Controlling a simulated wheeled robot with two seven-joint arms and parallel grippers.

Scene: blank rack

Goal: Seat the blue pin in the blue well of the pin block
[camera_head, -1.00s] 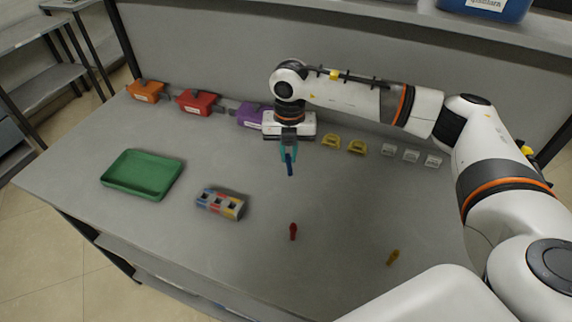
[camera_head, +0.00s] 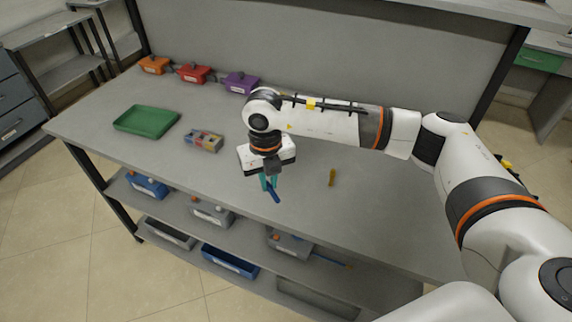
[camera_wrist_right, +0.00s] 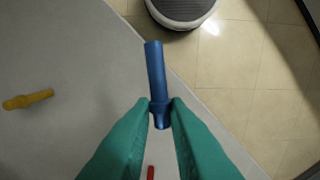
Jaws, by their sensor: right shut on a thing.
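The blue pin (camera_head: 274,194) is held in the teal fingers of my right gripper (camera_head: 269,183), near the table's front edge. It shows in the right wrist view (camera_wrist_right: 156,75), gripped near one end, its long part sticking out beyond the fingertips (camera_wrist_right: 160,106). In the head view it hangs tilted below the fingers. The pin block (camera_head: 204,141), with several coloured parts, sits on the table to the left of the gripper, clear of it. Its blue well is too small to make out. My left gripper is not in view.
A yellow pin (camera_head: 332,177) lies right of the gripper. A bit of red (camera_wrist_right: 150,173) shows between the fingers in the wrist view. A green tray (camera_head: 146,121) is left of the block. Orange, red and purple (camera_head: 241,83) bins line the back. Bins fill the shelf below.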

